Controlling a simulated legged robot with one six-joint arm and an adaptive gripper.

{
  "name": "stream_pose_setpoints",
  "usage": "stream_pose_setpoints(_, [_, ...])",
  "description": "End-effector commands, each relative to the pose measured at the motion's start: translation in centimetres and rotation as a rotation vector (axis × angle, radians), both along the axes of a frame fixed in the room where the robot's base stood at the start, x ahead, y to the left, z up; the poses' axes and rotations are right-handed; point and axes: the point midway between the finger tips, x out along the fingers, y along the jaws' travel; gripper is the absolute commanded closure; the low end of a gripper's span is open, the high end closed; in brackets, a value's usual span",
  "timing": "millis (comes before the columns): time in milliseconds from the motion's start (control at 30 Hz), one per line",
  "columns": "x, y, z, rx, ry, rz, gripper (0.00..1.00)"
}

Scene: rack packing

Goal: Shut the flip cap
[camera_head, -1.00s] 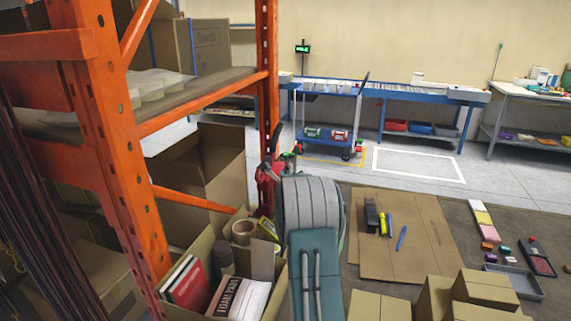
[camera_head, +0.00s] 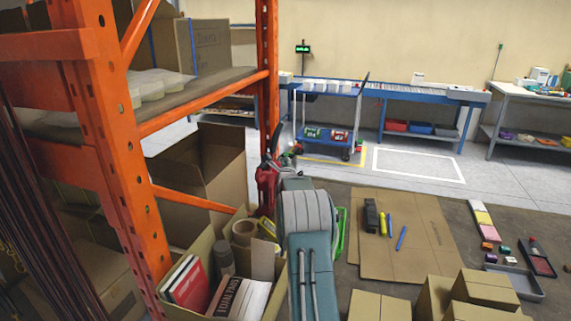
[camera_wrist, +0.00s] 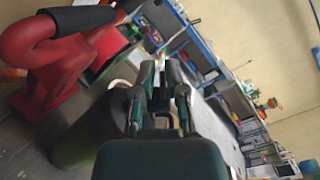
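My gripper (camera_wrist: 160,75) shows in the wrist view with its two dark fingers a narrow gap apart. I see nothing clearly held between them. A dark green rounded body (camera_wrist: 78,145) with a pale curved rim stands left of the fingers, partly hidden by my gripper; I cannot tell whether it is the capped container. No flip cap can be made out in either view. In the head view my own arm hides most of the area around the gripper.
A red tool with a black handle (camera_wrist: 68,60) is close on the left; it also shows beside the orange rack (camera_head: 266,188). An open carton (camera_head: 205,245) with books and rolls is left of my arm. A flat cardboard sheet (camera_head: 410,260) with markers lies right.

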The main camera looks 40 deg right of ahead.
Motion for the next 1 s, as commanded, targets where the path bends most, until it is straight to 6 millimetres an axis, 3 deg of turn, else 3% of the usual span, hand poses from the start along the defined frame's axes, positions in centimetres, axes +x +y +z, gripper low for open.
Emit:
stream_pose_setpoints(567, [0.2,0.3,-0.4,-0.047,0.048,0.001,1.0])
stream_pose_setpoints(1000, [1.1,1.2,-2.0,-0.289,0.273,0.002,1.0])
